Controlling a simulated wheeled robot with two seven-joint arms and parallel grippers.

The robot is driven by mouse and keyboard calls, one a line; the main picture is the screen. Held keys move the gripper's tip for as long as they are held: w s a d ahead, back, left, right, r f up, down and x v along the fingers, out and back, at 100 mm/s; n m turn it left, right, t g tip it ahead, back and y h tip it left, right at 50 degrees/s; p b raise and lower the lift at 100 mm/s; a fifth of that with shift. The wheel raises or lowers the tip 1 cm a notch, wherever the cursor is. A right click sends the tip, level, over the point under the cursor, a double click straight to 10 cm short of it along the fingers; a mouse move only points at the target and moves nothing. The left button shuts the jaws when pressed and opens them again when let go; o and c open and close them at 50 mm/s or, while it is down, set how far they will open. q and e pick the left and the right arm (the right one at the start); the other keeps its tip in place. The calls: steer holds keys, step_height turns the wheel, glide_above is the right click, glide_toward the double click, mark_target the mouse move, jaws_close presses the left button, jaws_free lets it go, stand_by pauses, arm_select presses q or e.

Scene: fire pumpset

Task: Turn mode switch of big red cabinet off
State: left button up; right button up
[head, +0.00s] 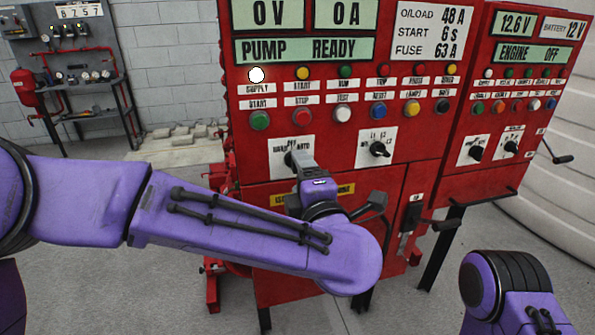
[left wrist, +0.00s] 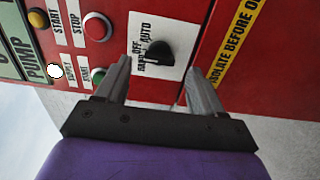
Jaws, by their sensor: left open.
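The big red cabinet (head: 300,75) fills the middle of the head view, with a "PUMP READY" display. Its mode switch is a black knob on a white plate marked off, hand and auto; the knob (left wrist: 159,52) shows clearly in the left wrist view, and its plate (head: 280,143) is partly hidden by my gripper in the head view. My left gripper (head: 301,163) is in front of this plate. In the left wrist view my left gripper (left wrist: 160,85) is open, one finger on each side of the knob, and holds nothing. I cannot tell whether either finger touches it.
A second black selector (head: 379,149) sits right of the mode switch. Push buttons, including a red one (head: 303,117), line the panel above. A smaller red cabinet (head: 512,95) adjoins at right. A rack (head: 95,85) stands at the back left.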

arm_select(q)
steer(key=v, duration=0.7)
steer(key=shift+b, duration=0.4)
steer(key=shift+w, duration=0.15)
